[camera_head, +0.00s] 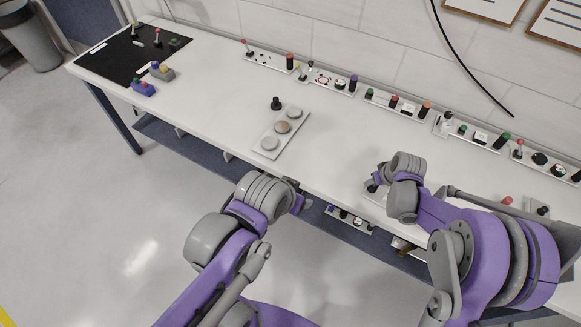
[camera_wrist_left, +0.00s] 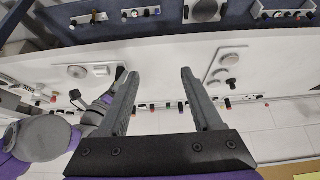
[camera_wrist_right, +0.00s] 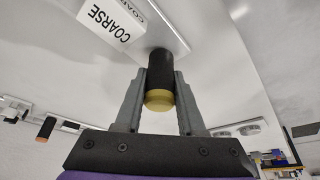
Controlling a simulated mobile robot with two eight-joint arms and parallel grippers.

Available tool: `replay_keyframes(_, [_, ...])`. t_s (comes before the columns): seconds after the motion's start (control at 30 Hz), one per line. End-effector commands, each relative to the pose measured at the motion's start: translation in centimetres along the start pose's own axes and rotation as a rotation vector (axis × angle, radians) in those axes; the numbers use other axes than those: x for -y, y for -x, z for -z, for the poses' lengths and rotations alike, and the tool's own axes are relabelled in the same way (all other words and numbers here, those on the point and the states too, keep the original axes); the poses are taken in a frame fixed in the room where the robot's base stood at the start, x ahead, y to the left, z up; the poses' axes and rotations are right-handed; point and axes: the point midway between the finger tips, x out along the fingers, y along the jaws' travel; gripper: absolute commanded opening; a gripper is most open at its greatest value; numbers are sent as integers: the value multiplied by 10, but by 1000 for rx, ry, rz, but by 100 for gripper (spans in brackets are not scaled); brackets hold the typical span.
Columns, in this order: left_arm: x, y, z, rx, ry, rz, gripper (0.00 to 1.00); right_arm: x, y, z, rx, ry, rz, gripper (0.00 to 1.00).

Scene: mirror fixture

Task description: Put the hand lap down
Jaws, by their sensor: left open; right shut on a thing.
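My right gripper (camera_wrist_right: 160,76) is shut on a black cylinder with a yellow end (camera_wrist_right: 159,99). I cannot tell for sure that this cylinder is the hand lap. In the head view my right gripper (camera_head: 374,187) is low over the table's front right, largely hidden by its wrist. My left gripper (camera_wrist_left: 158,74) is open and empty; in the head view it (camera_head: 300,193) is at the table's front edge.
A plate with three round discs (camera_head: 277,133) lies mid-table, a dark knob (camera_head: 276,103) at its back end. Several control panels (camera_head: 397,104) line the wall side. A black mat (camera_head: 125,55) is at the far left.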

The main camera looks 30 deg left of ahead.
Motion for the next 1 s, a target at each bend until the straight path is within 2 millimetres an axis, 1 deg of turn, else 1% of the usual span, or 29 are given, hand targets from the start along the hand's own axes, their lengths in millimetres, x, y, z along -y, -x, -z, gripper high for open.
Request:
replay_keyframes(0.07, [3, 1, 13, 3, 6, 5, 66, 0, 0, 0, -1, 0, 0, 0])
replay_keyframes(0.17, [11, 2, 39, 12, 19, 13, 66, 0, 0, 1, -1, 1, 0, 0])
replay_keyframes(0.33, [30, -4, 95, 31, 44, 31, 66, 0, 0, 1, -1, 1, -1, 0])
replay_keyframes(0.47, [50, -16, 136, 46, 64, 45, 66, 0, 0, 1, -1, 1, -1, 0])
replay_keyframes(0.5, [56, -21, 148, 50, 70, 49, 66, 0, 0, 1, -1, 1, 0, 0])
replay_keyframes(0.57, [67, -29, 165, 58, 79, 54, 66, 0, 0, 1, -1, 1, 0, 0])
replay_keyframes(0.7, [94, -51, 202, 74, 101, 66, 66, 0, 0, 1, -1, 1, 0, 0])
replay_keyframes(0.77, [107, -62, 217, 80, 110, 70, 66, 0, 0, 1, -1, 0, 0, 0])
replay_keyframes(0.8, [116, -70, 226, 84, 117, 74, 66, 0, 0, 1, -1, 0, 0, 0])
replay_keyframes(0.87, [130, -83, 238, 91, 126, 79, 66, 0, 0, 1, -1, 0, 0, 0])
replay_keyframes(1.0, [165, -115, 262, 106, 148, 89, 66, 0, 0, 0, -1, 0, 0, 0])
